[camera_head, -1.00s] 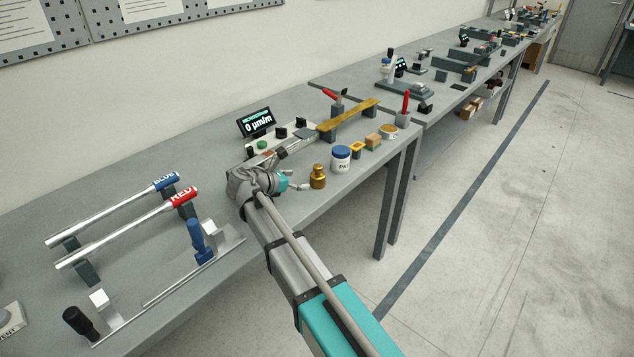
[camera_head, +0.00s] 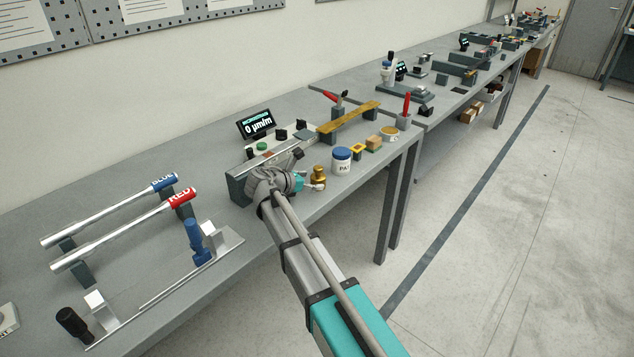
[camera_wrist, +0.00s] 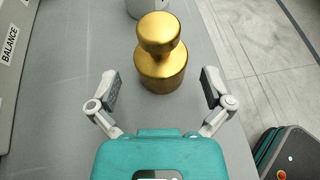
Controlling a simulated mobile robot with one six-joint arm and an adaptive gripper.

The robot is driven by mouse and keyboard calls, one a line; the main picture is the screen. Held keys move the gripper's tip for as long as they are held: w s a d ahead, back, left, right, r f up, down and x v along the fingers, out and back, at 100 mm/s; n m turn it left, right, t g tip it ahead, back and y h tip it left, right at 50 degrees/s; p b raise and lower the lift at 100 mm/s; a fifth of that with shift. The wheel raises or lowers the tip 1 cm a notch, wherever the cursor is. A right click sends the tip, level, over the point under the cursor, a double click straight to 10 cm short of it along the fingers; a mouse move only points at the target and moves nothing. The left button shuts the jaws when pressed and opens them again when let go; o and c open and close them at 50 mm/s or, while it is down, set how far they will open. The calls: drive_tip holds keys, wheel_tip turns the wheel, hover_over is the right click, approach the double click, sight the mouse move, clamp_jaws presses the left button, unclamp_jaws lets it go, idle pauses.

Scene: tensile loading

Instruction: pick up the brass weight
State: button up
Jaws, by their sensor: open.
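The brass weight (camera_head: 319,177) stands upright on the grey bench near its front edge, just left of the white jar with the blue lid. In the wrist view the brass weight (camera_wrist: 160,55) is a gold knobbed cylinder centred ahead of my gripper. My gripper (camera_wrist: 162,90) is open, with one finger to the left and one to the right of the weight's near side. Neither finger touches it. In the head view my gripper (camera_head: 310,184) is at the weight's left side, and its fingers are small and partly hidden there.
The white jar with a blue lid (camera_head: 341,160) stands close beyond the weight. A yellow square piece (camera_head: 358,151) and a wooden block (camera_head: 374,142) are farther right. A digital readout (camera_head: 256,122) and a long grey device stand behind. The bench's front edge is close.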

drive_tip(key=shift+b+x, duration=0.3)
drive_tip(key=shift+x, duration=1)
drive_tip(key=c, duration=1.3)
